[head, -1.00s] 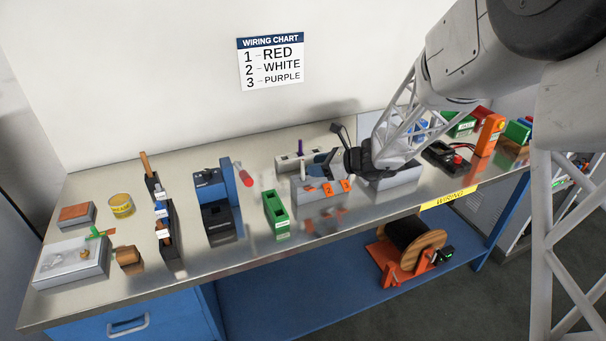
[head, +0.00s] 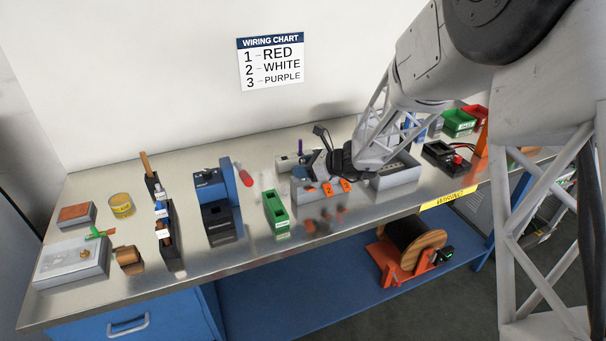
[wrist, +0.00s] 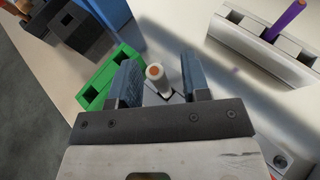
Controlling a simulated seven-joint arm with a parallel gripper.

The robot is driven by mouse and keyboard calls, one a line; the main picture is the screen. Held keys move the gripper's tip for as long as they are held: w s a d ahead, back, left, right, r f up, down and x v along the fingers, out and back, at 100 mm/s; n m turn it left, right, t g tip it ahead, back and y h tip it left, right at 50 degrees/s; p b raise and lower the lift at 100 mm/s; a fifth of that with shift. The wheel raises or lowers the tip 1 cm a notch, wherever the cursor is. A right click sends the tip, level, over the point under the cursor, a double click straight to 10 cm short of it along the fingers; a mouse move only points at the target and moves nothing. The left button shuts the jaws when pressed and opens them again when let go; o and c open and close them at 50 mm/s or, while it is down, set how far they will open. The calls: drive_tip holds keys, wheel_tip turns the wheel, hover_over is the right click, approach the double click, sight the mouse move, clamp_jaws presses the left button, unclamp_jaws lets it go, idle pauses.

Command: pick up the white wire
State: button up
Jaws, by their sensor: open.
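The white wire (wrist: 156,78) shows end-on in the wrist view as a pale upright cylinder with a copper-coloured core. It stands between the two blue-grey fingers of my gripper (wrist: 162,80), with a gap on each side. In the head view, my gripper (head: 312,165) is low over the grey block with orange clips (head: 307,191). I cannot make out the white wire there, where my gripper covers that area.
A purple wire (wrist: 289,18) stands in a pale holder (wrist: 255,38) behind. A green block (wrist: 108,82) lies close on the left. A wiring chart (head: 270,63) hangs on the wall.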

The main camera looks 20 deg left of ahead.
idle(0.3)
clamp_jaws()
drive_tip(key=shift+r, duration=0.1)
drive_tip(key=shift+r, duration=4.9)
